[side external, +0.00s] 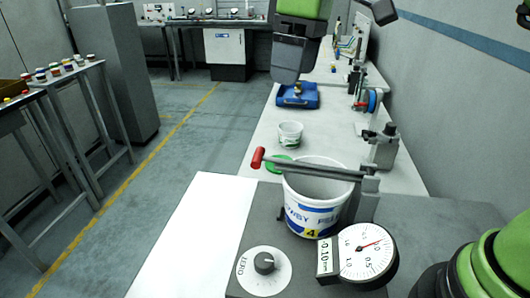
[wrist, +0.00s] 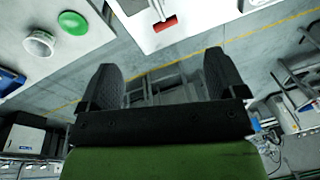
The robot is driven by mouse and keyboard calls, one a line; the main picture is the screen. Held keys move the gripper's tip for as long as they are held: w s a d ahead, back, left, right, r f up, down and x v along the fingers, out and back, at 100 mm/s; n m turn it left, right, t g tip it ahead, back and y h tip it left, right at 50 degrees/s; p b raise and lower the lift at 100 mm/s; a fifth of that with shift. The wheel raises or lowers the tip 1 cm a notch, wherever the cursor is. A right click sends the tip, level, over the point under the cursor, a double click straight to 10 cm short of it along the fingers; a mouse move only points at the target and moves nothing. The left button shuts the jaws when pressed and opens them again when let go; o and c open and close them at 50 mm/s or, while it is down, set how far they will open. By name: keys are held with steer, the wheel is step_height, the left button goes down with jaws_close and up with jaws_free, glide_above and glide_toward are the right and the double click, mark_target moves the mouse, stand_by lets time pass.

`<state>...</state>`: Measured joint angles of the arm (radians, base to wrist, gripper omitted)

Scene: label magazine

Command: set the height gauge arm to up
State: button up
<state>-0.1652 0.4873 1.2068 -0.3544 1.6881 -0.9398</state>
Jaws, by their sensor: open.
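The height gauge arm (side external: 315,169) is a grey bar with a red handle (side external: 258,158) at its left end. It lies close to level across the top of a white labelled bucket (side external: 315,208), its right end at a grey post (side external: 366,200). I cannot tell whether it touches the rim. The red handle also shows at the top of the wrist view (wrist: 165,24). My gripper (side external: 287,80) is above and behind the arm, well apart from it. In the wrist view my gripper (wrist: 163,70) has its fingers apart with nothing between them.
A round dial (side external: 366,252) and a knob (side external: 264,264) sit on the grey base in front of the bucket. A small white cup (side external: 290,134), a green lid (side external: 277,164) and a blue fixture (side external: 297,97) are behind. The white bench (side external: 185,235) is clear at left.

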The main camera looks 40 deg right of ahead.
steer(key=a+f+n, duration=0.1)
steer(key=f, duration=0.4)
steer(key=w+a+f+g, duration=0.1)
steer(key=f, duration=0.4)
steer(key=w+a+f+n, duration=0.1)
steer(key=a+f, duration=0.1)
steer(key=f, duration=0.3)
steer(key=shift+w+f+n+g, duration=0.1)
steer(key=shift+f+n+g, duration=0.2)
steer(key=shift+f+g, duration=0.1)
